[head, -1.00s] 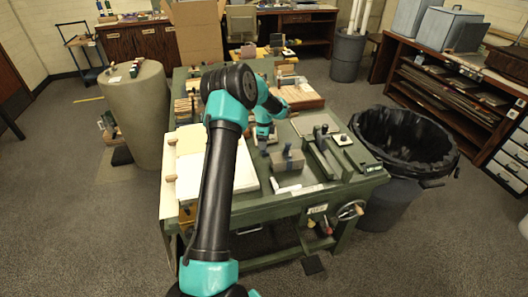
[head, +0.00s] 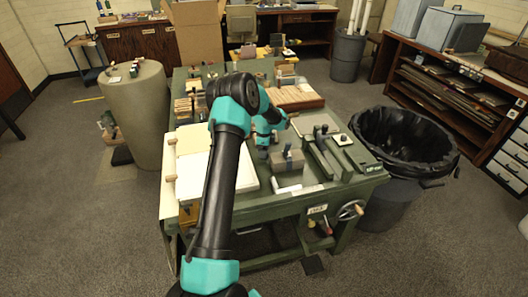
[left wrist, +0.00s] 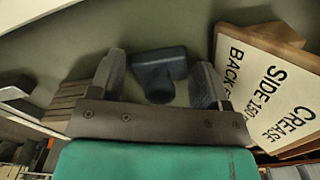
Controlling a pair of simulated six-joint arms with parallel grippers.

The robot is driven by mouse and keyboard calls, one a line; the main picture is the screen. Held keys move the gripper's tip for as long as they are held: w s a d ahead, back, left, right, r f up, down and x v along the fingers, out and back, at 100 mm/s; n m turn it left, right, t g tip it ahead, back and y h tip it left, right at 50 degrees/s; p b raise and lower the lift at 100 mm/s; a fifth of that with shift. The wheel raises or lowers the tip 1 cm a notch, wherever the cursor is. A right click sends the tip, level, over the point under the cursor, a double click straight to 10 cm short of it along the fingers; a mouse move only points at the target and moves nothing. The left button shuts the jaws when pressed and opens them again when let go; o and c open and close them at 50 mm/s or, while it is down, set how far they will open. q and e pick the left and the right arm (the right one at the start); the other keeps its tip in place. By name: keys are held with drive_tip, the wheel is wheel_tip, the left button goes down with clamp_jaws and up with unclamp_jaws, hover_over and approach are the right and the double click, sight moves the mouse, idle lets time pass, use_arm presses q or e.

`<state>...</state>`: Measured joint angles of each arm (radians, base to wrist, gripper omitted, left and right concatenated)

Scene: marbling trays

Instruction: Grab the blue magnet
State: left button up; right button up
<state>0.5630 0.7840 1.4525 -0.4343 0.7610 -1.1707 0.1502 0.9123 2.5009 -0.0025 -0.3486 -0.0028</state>
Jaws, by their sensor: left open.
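The blue magnet (left wrist: 158,75) shows in the left wrist view as a dark slate-blue piece with a flat bar and a rounded end. It lies on the green surface between the two fingers of my left gripper (left wrist: 160,82). The fingers are open, one on each side, and no grip on the magnet shows. In the head view my left gripper (head: 262,148) points down over the green table (head: 250,205), and I cannot make out the magnet beneath it. My right gripper is not in view.
A wooden board with black lettering (left wrist: 275,85) lies close right of the gripper in the left wrist view. In the head view a grey block (head: 284,162) stands just right of the gripper, and a white sheet stack (head: 245,178) lies left. A black-lined bin (head: 400,150) stands right.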

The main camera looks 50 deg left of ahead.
use_arm(q)
drive_tip(key=c, duration=0.7)
drive_tip(key=shift+r, duration=0.15)
wheel_tip(320, 180, up, 10)
drive_tip(key=shift+f, duration=0.1)
idle(0.3)
